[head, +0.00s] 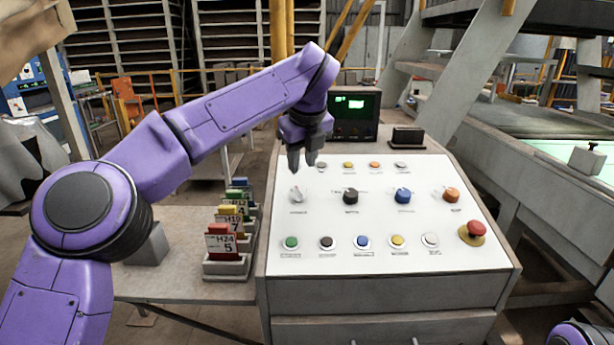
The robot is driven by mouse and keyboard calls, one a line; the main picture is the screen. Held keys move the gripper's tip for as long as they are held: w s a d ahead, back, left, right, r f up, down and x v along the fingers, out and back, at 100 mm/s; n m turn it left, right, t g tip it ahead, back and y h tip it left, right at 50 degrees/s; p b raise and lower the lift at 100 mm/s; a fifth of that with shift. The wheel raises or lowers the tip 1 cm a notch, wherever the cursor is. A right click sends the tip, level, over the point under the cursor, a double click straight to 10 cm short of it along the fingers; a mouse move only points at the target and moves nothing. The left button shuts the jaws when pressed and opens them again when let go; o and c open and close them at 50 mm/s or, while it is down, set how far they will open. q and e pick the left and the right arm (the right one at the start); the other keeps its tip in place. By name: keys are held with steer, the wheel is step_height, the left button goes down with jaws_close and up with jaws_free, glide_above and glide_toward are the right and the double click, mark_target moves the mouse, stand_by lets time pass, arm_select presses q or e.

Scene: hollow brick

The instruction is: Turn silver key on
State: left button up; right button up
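The silver key switch (296,195) is at the left end of the row of rotary switches on the white control panel (330,258). My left gripper (303,162) points down just above and behind it in the head view. The fingertips look apart from the switch, with nothing visible held between them. The fingers appear close together, and I cannot tell whether they are open or shut. My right gripper is out of view; only a piece of my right arm shows at the bottom right corner.
Black (351,196), blue (403,196) and orange (451,195) switches continue the row. Colored buttons lie in front and small ones behind. A red emergency button (475,230) is at right. A monitor (354,113) stands behind the panel. Tagged card holders (228,265) stand left.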

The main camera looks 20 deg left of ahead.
mark_target(299, 190)
arm_select(q)
steer(key=p+x, duration=0.1)
steer(key=x, duration=0.9)
steer(key=shift+w+r, duration=0.1)
steer(key=shift+s+d, duration=0.1)
steer(key=shift+s, duration=0.15)
steer(key=shift+w, duration=0.1)
jaws_close()
